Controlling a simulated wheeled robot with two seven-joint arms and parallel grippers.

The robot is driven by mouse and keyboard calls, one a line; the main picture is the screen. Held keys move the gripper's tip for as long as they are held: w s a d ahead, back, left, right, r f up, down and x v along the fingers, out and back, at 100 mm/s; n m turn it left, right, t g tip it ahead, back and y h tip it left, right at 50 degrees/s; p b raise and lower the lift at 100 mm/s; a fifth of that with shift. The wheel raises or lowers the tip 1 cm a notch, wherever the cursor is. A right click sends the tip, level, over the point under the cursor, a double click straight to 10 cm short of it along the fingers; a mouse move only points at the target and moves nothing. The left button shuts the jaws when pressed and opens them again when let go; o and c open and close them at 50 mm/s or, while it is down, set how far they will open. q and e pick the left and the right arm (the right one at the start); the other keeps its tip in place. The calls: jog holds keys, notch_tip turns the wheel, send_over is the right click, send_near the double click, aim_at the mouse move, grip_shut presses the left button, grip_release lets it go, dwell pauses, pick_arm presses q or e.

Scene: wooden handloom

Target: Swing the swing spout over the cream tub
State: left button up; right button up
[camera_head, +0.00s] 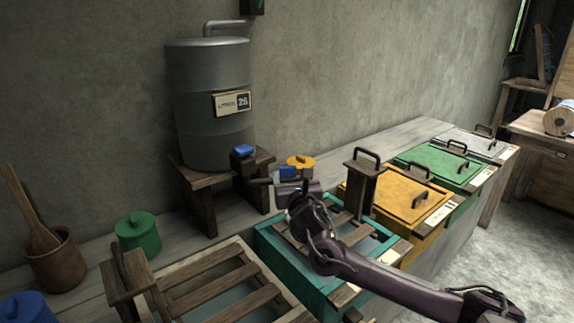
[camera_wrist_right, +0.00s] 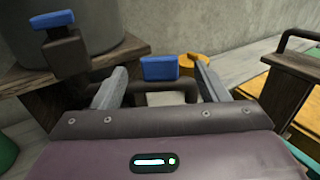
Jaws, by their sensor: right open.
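The swing spout (camera_head: 262,181) is a dark pipe reaching right from the tap under the grey drum, with a blue grip (camera_head: 287,172) near its end. In the right wrist view the blue grip (camera_wrist_right: 160,67) appears between my fingers, with the dark pipe below it. My right gripper (camera_head: 288,183) is open at the grip; contact cannot be told. The spout end lies near the back of the teal tub (camera_head: 268,240). The cream tub (camera_head: 205,261), pale-rimmed with wooden slats, stands left of the teal one. My left gripper is not in view.
The grey drum (camera_head: 207,100) stands on a wooden stool (camera_head: 195,190), with a blue tap handle (camera_head: 243,151). A yellow lidded pot (camera_head: 300,162) is behind the grip. A wooden post with a handle (camera_head: 361,185) rises right of my gripper. A green pot (camera_head: 138,234) sits left.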

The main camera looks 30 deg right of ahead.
aim_at(288, 169)
jog(key=x, duration=0.5)
jog(key=shift+w, duration=0.35)
jog(key=shift+w+d, duration=0.15)
jog(key=shift+w, duration=0.1)
jog(key=c, duration=1.4)
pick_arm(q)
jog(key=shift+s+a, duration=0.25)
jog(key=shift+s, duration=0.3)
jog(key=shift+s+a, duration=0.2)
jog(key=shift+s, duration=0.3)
pick_arm(e)
jog(key=shift+f, duration=0.1)
